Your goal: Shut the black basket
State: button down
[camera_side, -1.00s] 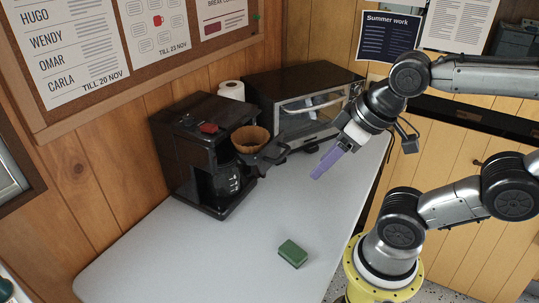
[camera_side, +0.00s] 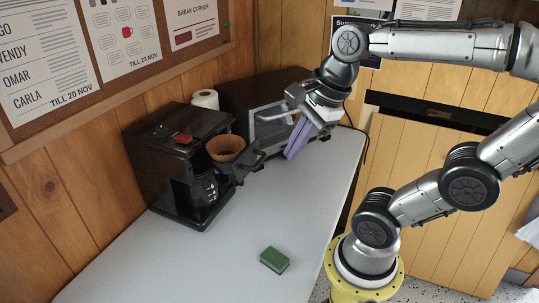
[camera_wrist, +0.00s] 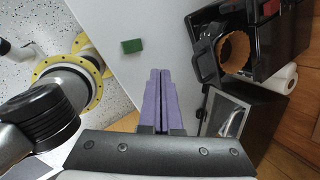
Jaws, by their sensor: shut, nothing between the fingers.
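The black basket (camera_side: 240,165) is swung out from the front of the black coffee maker (camera_side: 160,150), its handle pointing right. A brown paper filter (camera_side: 225,148) sits in it. In the wrist view the basket (camera_wrist: 207,58) is at the upper right, around the filter (camera_wrist: 235,50). My gripper (camera_side: 290,156) has purple fingers, shut and empty, pointing down. It is right of the basket, apart from it, and overlaps the oven's front in the side view. In the wrist view my fingertips (camera_wrist: 160,72) are left of the basket.
A toaster oven (camera_side: 263,92) stands beside the coffee maker, close to my gripper. A paper roll (camera_side: 205,99) is behind. A glass carafe (camera_side: 204,188) sits below the basket. A green sponge (camera_side: 274,260) lies near the table's right edge.

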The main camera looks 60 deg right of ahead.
aim_at(237, 161)
jog(key=w+d+m+g, duration=0.1)
jog(key=w+d+m, duration=0.1)
jog(key=d+m, duration=0.85)
jog(key=w+a+f+m, duration=0.1)
jog(key=w+a+f, duration=0.1)
jog(key=w+f, duration=0.5)
jog(key=shift+f, duration=1.55)
jog(key=shift+w+m, duration=0.15)
jog(key=shift+m, duration=0.1)
jog(key=w, duration=1.1)
jog(key=shift+w, duration=0.35)
